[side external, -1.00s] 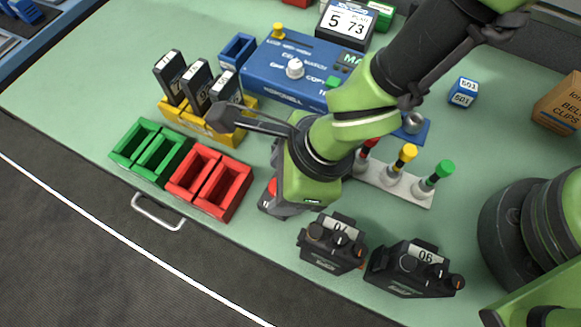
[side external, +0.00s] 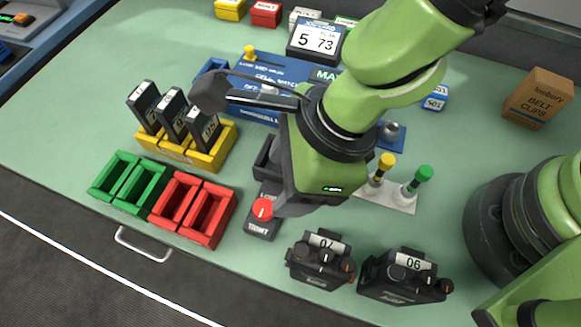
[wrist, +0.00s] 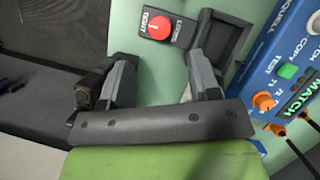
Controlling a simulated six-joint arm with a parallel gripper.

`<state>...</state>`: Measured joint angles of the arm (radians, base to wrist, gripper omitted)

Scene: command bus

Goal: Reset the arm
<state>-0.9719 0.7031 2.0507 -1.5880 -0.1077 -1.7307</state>
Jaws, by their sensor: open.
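My gripper (wrist: 160,78) is open and empty in the wrist view, its two dark fingers spread apart. In the side external view my green wrist hangs over the middle of the bench and mostly hides the fingers. The button also shows beyond the fingers in the wrist view (wrist: 160,26), beside a black square holder (wrist: 219,42). Nothing visible is held.
Left are green bins (side external: 128,184), red bins (side external: 192,208) and a yellow rack (side external: 185,150) of black modules. Two black radios (side external: 320,260) (side external: 404,277) stand in front. Behind are a blue console (side external: 268,70) and display (side external: 317,39). Yellow and green knobs (side external: 385,162) (side external: 422,175) stand right.

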